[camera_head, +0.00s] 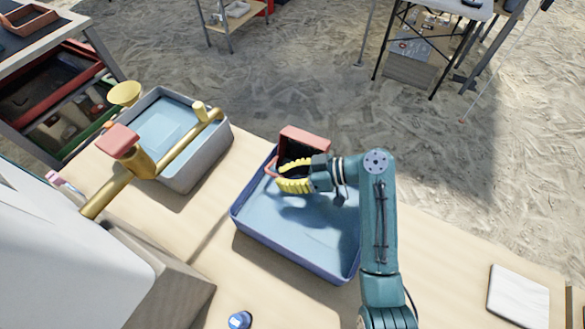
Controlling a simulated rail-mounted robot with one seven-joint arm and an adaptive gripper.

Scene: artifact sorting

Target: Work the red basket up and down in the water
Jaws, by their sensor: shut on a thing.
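The red basket (305,137) is at the back of a blue tub, near its far rim. It looks tilted, with its dark inside partly showing. The blue tub (333,277) stands on the table, and its blue floor or water surface (300,225) is visible with a shadow below the basket. My gripper (292,178), with yellow ribbed fingers, is shut on the basket at its near left side, over the tub. The fingers hide part of the basket. I cannot tell whether the basket's underside touches the water.
A grey tub (207,160) with water stands left of the blue tub, beside a brass pipe fixture (115,190). A white slab (517,296) lies at the table's right end. A small blue object (240,320) lies near the front. Bare table lies between the tubs.

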